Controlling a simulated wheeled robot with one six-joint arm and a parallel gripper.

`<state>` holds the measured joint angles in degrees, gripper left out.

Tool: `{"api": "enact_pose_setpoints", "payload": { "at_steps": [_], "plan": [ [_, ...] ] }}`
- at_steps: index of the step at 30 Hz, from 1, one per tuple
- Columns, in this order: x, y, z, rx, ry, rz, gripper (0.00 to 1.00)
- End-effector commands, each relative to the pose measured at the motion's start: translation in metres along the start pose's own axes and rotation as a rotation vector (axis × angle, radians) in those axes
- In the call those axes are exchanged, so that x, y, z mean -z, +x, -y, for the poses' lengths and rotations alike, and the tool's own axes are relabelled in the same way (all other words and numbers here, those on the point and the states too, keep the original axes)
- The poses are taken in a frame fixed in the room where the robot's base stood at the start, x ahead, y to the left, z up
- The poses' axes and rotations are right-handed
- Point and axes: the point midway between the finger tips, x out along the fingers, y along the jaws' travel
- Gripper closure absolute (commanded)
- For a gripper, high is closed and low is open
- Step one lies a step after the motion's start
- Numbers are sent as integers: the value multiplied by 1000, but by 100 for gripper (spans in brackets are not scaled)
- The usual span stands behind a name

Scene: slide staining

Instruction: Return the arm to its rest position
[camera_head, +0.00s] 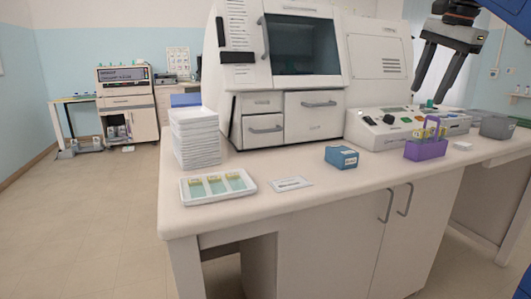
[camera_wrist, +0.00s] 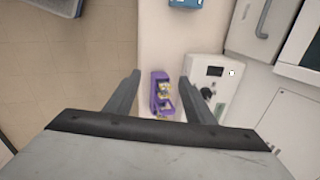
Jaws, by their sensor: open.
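My gripper (camera_head: 436,75) is at the upper right in the head view, raised above the right part of the bench. Its two dark fingers are apart with nothing between them. In the wrist view the gripper (camera_wrist: 160,100) also shows its fingers spread. A purple slide rack (camera_head: 426,149) with yellow-topped slides stands on the bench below the gripper. It also shows in the wrist view (camera_wrist: 154,92), seen from above between the fingers and clear of them.
A white tray (camera_head: 218,197) with several slides lies at the bench's front left, beside a stack of white trays (camera_head: 195,140). A blue box (camera_head: 341,157) stands mid-bench. A large white machine (camera_head: 250,85) and a control unit (camera_head: 385,135) stand behind. A grey box (camera_head: 497,128) is at right.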

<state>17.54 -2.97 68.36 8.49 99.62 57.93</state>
Motion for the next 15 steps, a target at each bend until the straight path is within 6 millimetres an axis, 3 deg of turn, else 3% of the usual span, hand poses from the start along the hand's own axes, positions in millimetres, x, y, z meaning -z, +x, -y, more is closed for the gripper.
{"api": "enact_pose_setpoints", "payload": {
  "at_steps": [8, 15],
  "plan": [
    [-60, 55, -59, 14, -293, -27, 51],
    [-106, 117, -123, 21, -557, -57, 51]
  ]
}}
